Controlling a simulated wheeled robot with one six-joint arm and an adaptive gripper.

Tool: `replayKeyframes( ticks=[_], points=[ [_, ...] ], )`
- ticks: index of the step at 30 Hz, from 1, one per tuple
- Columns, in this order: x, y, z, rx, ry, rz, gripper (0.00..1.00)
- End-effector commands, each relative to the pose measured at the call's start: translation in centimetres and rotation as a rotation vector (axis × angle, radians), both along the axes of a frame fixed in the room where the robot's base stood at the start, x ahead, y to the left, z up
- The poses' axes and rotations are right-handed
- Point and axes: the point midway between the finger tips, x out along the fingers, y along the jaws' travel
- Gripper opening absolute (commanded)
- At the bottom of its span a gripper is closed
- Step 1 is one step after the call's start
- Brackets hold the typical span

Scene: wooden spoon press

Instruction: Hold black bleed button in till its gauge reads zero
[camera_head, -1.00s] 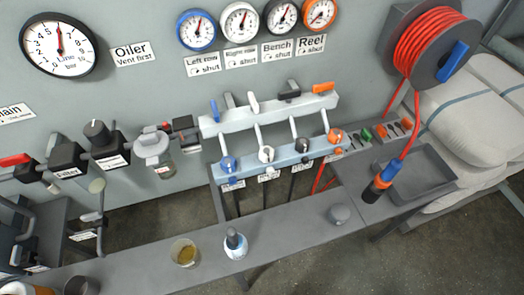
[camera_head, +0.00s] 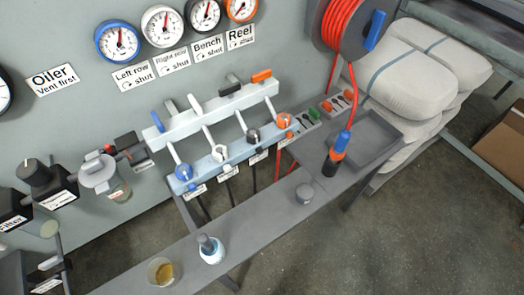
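The black-rimmed gauge (camera_head: 203,14) is on the wall above the sign "Bench shut" (camera_head: 208,47). Its red needle points roughly upward; the scale is too small to read. Below, the manifold's black round knob (camera_head: 253,135) sits on the pale blue bar, third from the left, between a white knob (camera_head: 220,152) and an orange knob (camera_head: 284,120). A small dark part (camera_head: 260,149) shows just below the black knob; I cannot tell which of these is the bleed button. A black lever (camera_head: 229,88) is on the upper bar. My gripper is not in view.
Floor is clear at lower right.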

Motion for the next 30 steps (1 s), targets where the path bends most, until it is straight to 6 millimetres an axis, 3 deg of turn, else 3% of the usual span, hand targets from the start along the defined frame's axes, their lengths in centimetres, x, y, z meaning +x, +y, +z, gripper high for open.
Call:
replayKeyframes(
  ticks=[1,6,7,30],
  points=[
    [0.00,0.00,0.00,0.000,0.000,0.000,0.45],
    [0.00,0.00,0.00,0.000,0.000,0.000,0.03],
    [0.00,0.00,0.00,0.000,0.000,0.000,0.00],
    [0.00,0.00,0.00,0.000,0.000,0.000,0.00]
  ],
)
